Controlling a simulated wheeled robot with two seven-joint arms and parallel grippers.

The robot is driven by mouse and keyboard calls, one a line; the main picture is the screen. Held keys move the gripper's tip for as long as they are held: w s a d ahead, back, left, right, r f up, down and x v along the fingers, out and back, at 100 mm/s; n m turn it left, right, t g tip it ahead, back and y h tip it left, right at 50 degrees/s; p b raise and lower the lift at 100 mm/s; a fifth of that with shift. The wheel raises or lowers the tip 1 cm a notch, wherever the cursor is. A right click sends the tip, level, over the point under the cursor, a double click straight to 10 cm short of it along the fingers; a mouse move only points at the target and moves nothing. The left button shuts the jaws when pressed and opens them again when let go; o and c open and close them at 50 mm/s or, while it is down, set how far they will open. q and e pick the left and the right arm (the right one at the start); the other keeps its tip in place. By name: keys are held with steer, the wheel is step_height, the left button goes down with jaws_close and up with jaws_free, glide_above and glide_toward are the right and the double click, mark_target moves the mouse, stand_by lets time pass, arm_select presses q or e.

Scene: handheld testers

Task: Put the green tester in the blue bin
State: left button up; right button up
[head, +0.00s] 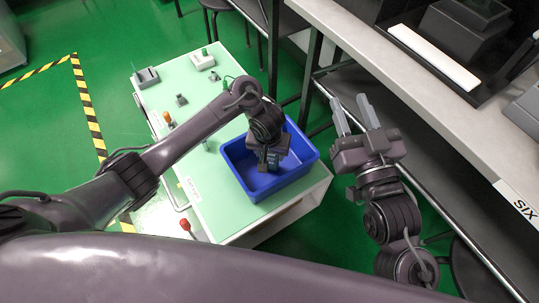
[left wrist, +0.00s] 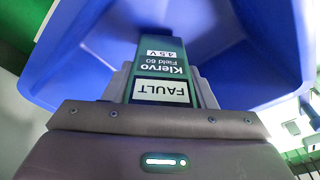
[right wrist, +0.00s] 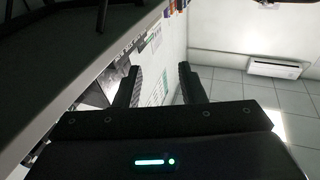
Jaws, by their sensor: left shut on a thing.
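The blue bin (head: 294,178) stands on the right end of the pale green bench (head: 225,205). My left gripper (head: 268,166) points down inside the bin's opening. In the left wrist view, the left gripper (left wrist: 162,90) is shut on a green tester (left wrist: 160,60) with labels reading "Klervo Field 60", "4.5 V" and "FAULT". Blue bin walls (left wrist: 90,60) surround the tester there. I cannot tell whether the tester touches the bin floor. My right gripper (head: 354,116) is open and empty, to the right of the bin, and also shows in the right wrist view (right wrist: 162,85).
Small devices, including a grey one (head: 147,77) and a pale one with a green knob (head: 203,60), sit on the bench's far end. A grey shelf table (head: 400,75) with dark equipment stands right, close to my right arm. Green floor lies left.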

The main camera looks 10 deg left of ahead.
arm_select(q)
steer(key=shift+f+b, duration=0.45)
steer(key=shift+f, duration=0.1)
arm_select(e)
step_height(320, 180, up, 8)
steer(key=s+d+t+y, duration=0.1)
steer(key=t, duration=0.3)
steer(key=shift+s+r+y, duration=0.25)
steer(key=shift+y, duration=0.05)
steer(key=shift+d, duration=0.1)
arm_select(q)
steer(key=shift+f, duration=0.15)
steer(key=o, duration=1)
steer(key=shift+o, duration=0.2)
